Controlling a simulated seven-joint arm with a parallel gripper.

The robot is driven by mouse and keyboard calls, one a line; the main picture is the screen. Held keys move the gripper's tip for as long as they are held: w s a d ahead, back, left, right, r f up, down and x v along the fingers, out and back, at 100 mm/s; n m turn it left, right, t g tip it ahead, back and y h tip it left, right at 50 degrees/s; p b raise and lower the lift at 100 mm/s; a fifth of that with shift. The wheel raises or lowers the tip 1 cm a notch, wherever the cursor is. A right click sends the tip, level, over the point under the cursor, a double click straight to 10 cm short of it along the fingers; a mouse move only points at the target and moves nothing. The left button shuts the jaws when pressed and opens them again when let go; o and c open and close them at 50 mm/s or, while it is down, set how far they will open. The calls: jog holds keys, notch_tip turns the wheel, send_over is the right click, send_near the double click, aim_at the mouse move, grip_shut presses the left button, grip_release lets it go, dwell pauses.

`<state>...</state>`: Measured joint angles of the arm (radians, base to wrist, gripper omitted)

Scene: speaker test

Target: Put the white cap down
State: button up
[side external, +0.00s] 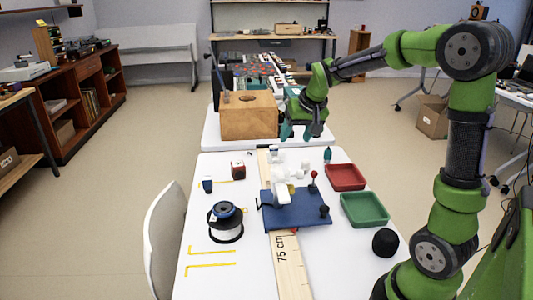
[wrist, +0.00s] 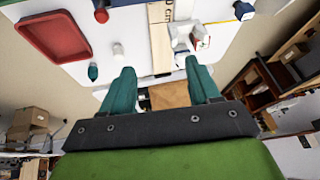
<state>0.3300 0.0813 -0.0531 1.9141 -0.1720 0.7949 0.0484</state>
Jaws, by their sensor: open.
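A small white piece (side external: 304,167), which looks like the white cap, is on the white table just behind the blue mat; I cannot be sure of its exact shape. In the wrist view it (wrist: 117,48) shows beyond my left finger, near a small teal bottle (wrist: 93,72). Other white pieces (side external: 280,172) stand at the mat's back left. My gripper (side external: 299,134) is open, with its teal fingers pointing down above the table's far end. In the wrist view my gripper (wrist: 160,68) has nothing between its fingers.
A red tray (side external: 345,177) and a green tray (side external: 364,209) line the right side. The blue mat (side external: 293,217) holds a red-topped stick. A wooden box (side external: 248,116) stands behind. A spool (side external: 225,222), a red-and-white block (side external: 238,170) and a black ball (side external: 385,242) are nearby.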

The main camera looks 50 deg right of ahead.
jog(key=s+a+r+n+t+y, duration=0.1)
jog(key=s+a+y, duration=0.1)
jog(key=s+a, duration=0.6)
jog(key=s+a+r+n+t+y, duration=0.1)
jog(key=s+a+r+n, duration=0.1)
jog(key=s+a, duration=0.7)
jog(key=shift+a+r+n+y, duration=0.15)
jog(key=shift+a+n+y, duration=0.2)
jog(key=shift+a, duration=0.75)
